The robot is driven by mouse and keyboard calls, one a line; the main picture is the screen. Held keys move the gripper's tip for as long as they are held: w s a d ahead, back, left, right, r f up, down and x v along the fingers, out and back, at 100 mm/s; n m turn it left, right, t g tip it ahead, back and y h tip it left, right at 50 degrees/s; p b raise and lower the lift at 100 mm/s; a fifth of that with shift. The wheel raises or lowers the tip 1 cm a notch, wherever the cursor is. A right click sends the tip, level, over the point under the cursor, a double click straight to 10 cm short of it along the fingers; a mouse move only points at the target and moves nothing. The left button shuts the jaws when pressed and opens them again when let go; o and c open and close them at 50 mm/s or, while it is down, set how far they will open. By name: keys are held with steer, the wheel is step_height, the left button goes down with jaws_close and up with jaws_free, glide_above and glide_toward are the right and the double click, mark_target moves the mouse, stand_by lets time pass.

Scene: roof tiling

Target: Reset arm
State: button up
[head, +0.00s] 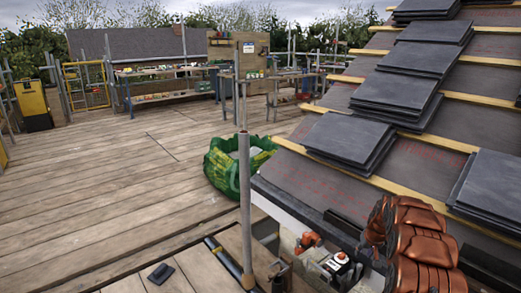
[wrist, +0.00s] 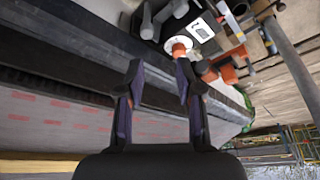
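My gripper (wrist: 160,72) shows in the wrist view with its two dark fingers spread apart and nothing between them. Beyond its fingertips is a cluster of tools, with a white disc with an orange centre (wrist: 180,46) near the right finger. I cannot make out my gripper in the head view. Similar orange and white tools (head: 340,262) show low in the head view, beside the roof edge.
Stacks of dark slates (head: 348,138) lie on the battened roof (head: 405,165) at right. A vertical scaffold pole (head: 245,200) stands in front of a green bag (head: 222,172). A dark flat object (head: 160,273) lies on the plank deck (head: 100,200), which is mostly clear at left.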

steer(key=s+a+r+n+g+y, duration=0.1)
steer(key=s+a+r+g, duration=0.1)
steer(key=s+a+r, duration=0.8)
steer(key=s+a+r+g, duration=0.1)
steer(key=s+a+r, duration=0.6)
steer(key=s+a, duration=0.4)
steer(key=s+a+r+g, duration=0.2)
steer(key=s, duration=1.5)
steer(key=s+a+r+g, duration=0.2)
steer(key=s+a+r, duration=0.1)
steer(key=s, duration=1.3)
step_height(320, 180, up, 22)
steer(key=t+p, duration=0.1)
steer(key=p, duration=1.9)
steer(key=shift+s+f+n+h, duration=0.25)
steer(key=shift+s+n+h, duration=0.05)
steer(key=shift+s+n, duration=0.1)
steer(key=shift+o, duration=0.3)
steer(key=shift+d+f, duration=0.1)
steer(key=shift+d, duration=0.05)
